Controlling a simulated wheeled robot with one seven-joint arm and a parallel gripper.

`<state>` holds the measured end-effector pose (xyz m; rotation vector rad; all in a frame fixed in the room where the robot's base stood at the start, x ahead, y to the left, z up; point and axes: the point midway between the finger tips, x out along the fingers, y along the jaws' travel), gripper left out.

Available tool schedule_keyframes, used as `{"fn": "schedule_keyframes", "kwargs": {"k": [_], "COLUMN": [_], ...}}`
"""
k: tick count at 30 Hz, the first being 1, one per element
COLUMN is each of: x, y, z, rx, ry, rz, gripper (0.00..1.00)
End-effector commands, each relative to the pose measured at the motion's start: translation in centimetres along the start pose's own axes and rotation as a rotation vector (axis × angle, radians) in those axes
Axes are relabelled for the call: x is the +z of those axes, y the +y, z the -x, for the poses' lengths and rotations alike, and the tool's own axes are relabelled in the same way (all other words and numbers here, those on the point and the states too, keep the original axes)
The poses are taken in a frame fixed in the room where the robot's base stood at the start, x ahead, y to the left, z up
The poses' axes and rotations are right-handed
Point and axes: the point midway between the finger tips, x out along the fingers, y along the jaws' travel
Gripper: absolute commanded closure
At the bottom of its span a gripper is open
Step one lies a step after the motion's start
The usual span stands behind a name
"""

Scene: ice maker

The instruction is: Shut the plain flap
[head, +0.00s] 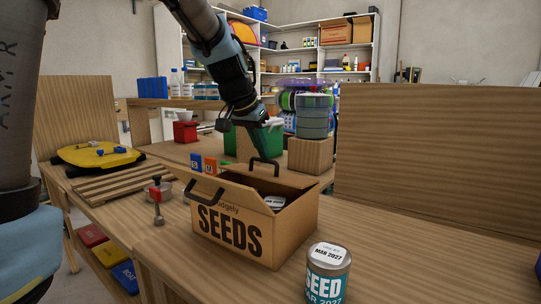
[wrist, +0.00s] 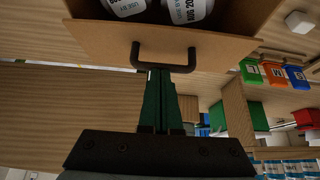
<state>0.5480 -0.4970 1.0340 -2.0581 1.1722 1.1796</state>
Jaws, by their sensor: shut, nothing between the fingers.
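The brown cardboard SEEDS box (head: 222,238) stands open on the wooden table, with cans inside. The plain flap (head: 295,181) is on its far side, standing open with a black handle (head: 265,163). In the wrist view the plain flap (wrist: 215,46) spans the top, its handle (wrist: 165,54) in front of my fingers. My gripper (head: 264,157) is shut and empty, pointing down with its green fingertips (wrist: 160,70) right at this handle; I cannot tell whether they touch.
A seed can (head: 328,273) stands in front of the box at right. Bare table lies to the right.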

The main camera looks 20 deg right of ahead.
Motion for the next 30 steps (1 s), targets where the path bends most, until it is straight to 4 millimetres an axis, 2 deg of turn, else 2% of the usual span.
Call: {"fn": "schedule_keyframes", "kwargs": {"k": [1,8,24,30], "x": [0.64,1.09,0.94,0.33], "y": [0.02,0.07,0.04,0.03], "z": [-0.75,-0.58,-0.2,-0.33], "rx": [0.0,0.001,-0.001,-0.001], "ry": [0.019,0.077,0.089,0.088], "rz": [0.0,-0.001,-0.001,-0.001], "gripper": [1.0,1.0,1.0,1.0]}}
